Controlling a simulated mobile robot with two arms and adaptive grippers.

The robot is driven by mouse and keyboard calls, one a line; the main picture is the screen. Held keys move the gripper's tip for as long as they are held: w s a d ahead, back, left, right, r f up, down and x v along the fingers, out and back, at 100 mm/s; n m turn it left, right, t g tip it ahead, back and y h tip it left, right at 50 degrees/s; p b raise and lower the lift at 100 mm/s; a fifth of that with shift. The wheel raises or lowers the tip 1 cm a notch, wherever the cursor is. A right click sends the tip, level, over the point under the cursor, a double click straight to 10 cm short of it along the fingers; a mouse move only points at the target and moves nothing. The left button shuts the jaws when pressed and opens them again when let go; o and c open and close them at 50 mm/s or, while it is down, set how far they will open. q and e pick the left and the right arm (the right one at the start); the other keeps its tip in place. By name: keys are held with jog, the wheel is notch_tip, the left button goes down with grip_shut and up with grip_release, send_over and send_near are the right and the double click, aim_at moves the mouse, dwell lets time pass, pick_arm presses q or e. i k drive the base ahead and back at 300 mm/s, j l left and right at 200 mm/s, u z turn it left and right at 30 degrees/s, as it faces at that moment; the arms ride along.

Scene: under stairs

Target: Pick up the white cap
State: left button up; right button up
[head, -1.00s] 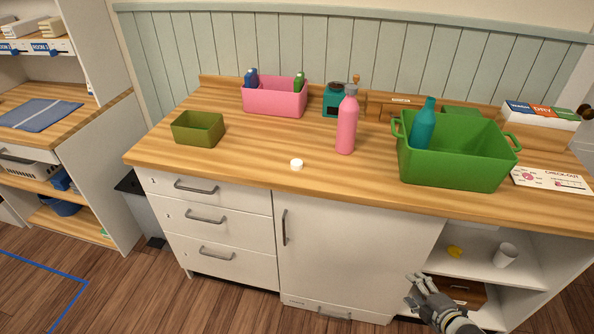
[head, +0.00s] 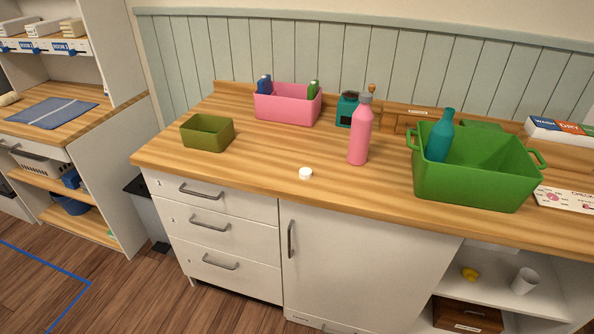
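The white cap (head: 305,173) is a small round piece lying on the wooden counter (head: 255,165), near the front edge and above the cabinet door. Nothing touches it. Neither of my grippers is in the head view.
An olive box (head: 207,133) stands at the left of the counter. A pink bin (head: 288,106) with bottles and a teal jar (head: 347,110) are at the back. A green crate (head: 470,190) holding a teal bottle (head: 440,136) stands right. The counter around the cap is clear.

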aim_at(306, 173)
jog(key=i+l+u, duration=0.15)
jog(key=l+u, duration=0.2)
jog(key=l, duration=0.15)
jog(key=i+l+u, duration=0.15)
jog(key=l+u, duration=0.2)
jog(key=l, duration=0.2)
jog(key=l+u, duration=0.35)
jog(key=l, duration=0.25)
